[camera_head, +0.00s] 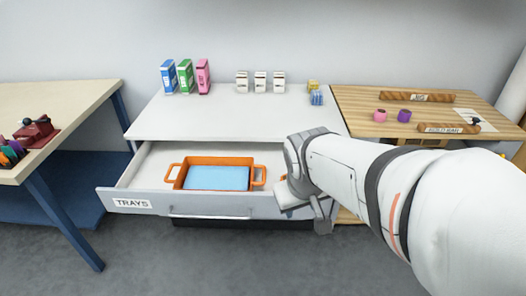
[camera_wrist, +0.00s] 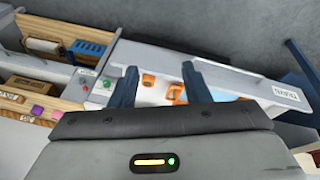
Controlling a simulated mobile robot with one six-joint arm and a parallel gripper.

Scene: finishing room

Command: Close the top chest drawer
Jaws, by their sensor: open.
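The top chest drawer (camera_head: 160,200), labelled TRAYS, is pulled out from the white chest (camera_head: 225,115). Its grey front carries a long bar handle (camera_head: 210,217). An orange tray (camera_head: 215,161) with a blue inside lies in the drawer. My gripper (camera_head: 312,208) is at the right end of the drawer front; my wrist hides that end, and I cannot tell whether the fingers touch it. In the wrist view my gripper (camera_wrist: 160,78) is open, its two dark fingers apart. The drawer (camera_wrist: 245,85) and parts of the orange tray (camera_wrist: 174,93) show beyond and between them.
Blue, green and pink boxes (camera_head: 186,76) and several small white boxes (camera_head: 260,82) stand on the chest top. A wooden bench (camera_head: 355,100) with purple and pink pieces is at right. A table with blue legs (camera_head: 60,100) is at left. Floor in front (camera_head: 150,255) is clear.

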